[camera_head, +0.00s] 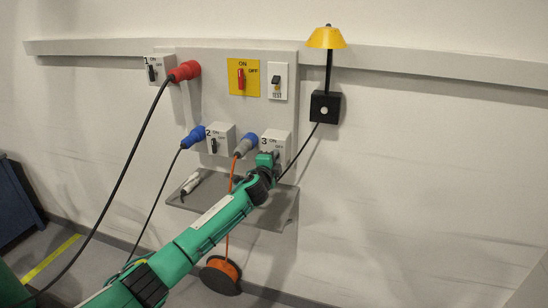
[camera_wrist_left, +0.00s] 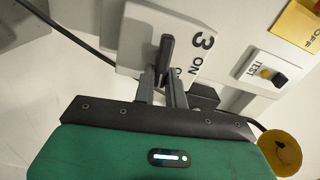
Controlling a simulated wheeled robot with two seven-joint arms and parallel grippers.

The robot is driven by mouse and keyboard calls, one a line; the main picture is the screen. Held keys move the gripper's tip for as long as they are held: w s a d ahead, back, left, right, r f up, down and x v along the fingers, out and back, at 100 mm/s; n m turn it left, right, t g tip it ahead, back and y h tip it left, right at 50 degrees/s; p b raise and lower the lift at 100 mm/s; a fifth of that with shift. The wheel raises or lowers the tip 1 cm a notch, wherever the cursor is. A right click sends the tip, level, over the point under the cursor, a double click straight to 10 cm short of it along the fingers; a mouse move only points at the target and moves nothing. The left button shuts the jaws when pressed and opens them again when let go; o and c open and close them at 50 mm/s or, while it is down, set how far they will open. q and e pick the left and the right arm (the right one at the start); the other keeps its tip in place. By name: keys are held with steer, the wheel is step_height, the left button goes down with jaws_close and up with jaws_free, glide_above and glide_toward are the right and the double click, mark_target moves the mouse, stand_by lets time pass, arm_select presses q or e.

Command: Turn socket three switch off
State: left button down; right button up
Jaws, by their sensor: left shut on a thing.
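The socket three box (camera_head: 275,140) is a white box on the lower right of the wall panel, marked 3 and ON. It also fills the top of the left wrist view (camera_wrist_left: 188,30). Its black switch handle (camera_wrist_left: 166,52) stands between the fingers of my left gripper (camera_wrist_left: 163,85), which is shut on it. In the head view my left gripper (camera_head: 268,160) covers the switch and the lower part of the box. A blue-grey plug (camera_head: 247,143) with an orange cable sits at the left of socket three. My right gripper is not in view.
Socket one (camera_head: 158,69) with a red plug and socket two (camera_head: 220,138) with a blue plug are on the same panel. A yellow main switch (camera_head: 243,77), a test switch (camera_head: 277,81) and a yellow lamp (camera_head: 326,38) are above. A grey shelf (camera_head: 275,212) is below.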

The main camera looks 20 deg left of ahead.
arm_select(q)
steer(key=shift+f+m, duration=0.15)
steer(key=shift+m, duration=0.45)
steer(key=c, duration=1.4)
jaws_free()
steer(key=shift+c, duration=0.2)
steer(key=shift+s, duration=0.1)
steer(key=s+b, duration=0.3)
steer(key=s, duration=1)
steer(key=shift+s+a, duration=0.2)
steer(key=shift+s, duration=0.1)
